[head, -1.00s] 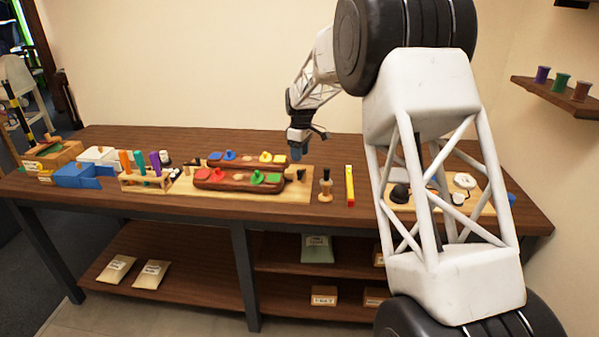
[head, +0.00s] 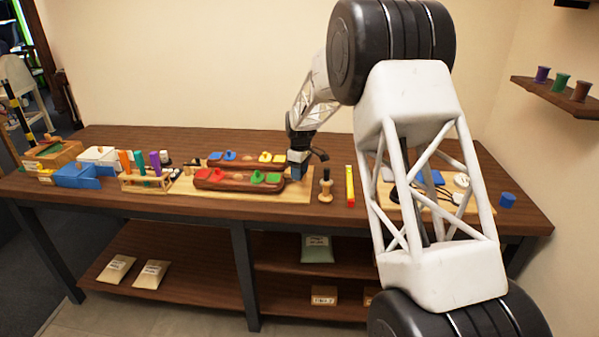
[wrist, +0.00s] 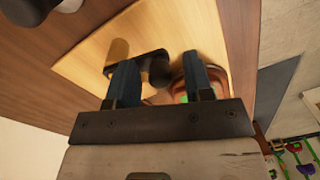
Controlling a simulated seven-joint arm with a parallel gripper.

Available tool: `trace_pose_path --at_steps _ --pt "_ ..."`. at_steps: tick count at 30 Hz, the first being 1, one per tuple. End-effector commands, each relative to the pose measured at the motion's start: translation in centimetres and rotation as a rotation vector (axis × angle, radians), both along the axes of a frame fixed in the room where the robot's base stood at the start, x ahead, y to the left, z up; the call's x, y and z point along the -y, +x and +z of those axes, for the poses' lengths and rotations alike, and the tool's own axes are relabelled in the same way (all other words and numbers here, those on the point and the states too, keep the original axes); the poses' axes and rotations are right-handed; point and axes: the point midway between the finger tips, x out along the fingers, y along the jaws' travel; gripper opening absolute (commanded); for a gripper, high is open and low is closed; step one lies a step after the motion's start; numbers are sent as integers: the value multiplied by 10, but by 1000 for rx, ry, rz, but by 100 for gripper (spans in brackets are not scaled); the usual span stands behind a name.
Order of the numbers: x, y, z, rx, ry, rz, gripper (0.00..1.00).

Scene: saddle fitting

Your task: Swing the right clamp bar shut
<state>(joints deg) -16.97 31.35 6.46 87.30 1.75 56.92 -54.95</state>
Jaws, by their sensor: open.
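A dark clamp bar (wrist: 150,58) shows in the wrist view on the pale wooden board (wrist: 95,55), with a rounded dark end between my fingers. In the head view my gripper covers that spot, so I cannot tell the bar's angle there.
A rack of coloured handles (head: 146,180) and a blue box (head: 76,175) are to the left. A blue cylinder (head: 507,200) is at far right. The back of the table is clear.

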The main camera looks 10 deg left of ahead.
Motion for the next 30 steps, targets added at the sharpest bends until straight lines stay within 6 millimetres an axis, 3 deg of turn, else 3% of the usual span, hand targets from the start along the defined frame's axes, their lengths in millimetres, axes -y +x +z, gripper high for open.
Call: trace_pose_path --at_steps 6,15,30 --pt "0 0 0 0 0 0 46" --pt "0 0 0 0 0 0 0" --pt "-5 1 0 0 0 -92 0"
